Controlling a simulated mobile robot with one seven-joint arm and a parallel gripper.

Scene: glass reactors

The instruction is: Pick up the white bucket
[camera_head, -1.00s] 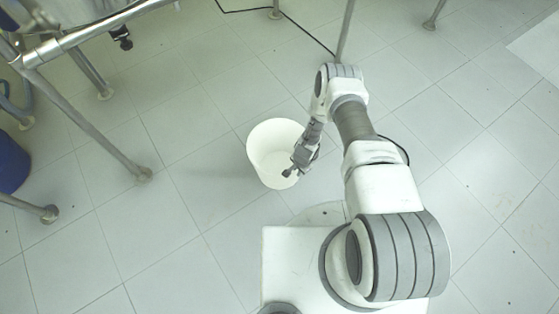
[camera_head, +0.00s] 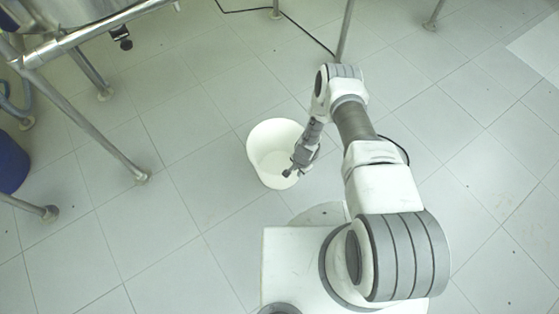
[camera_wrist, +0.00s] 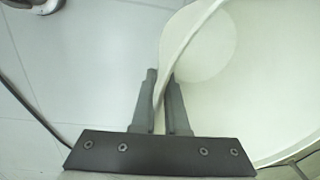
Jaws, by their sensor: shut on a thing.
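The white bucket (camera_head: 270,140) stands in front of my base in the head view, open side up and empty inside. My gripper (camera_head: 290,172) is at the bucket's right rim. In the wrist view the bucket (camera_wrist: 245,110) fills the right side, and its rim and wall pass between the two fingers of my gripper (camera_wrist: 164,85). The fingers are shut on the wall, one inside and one outside. I cannot tell for sure whether the bucket's bottom touches the floor.
Metal frame legs (camera_head: 95,130) stand on the tiled floor at the left, with a blue container (camera_head: 10,163) at the left edge. Another thin pole (camera_head: 345,30) and a black cable (camera_head: 300,27) are at the top. The floor left of the bucket and at the right is clear.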

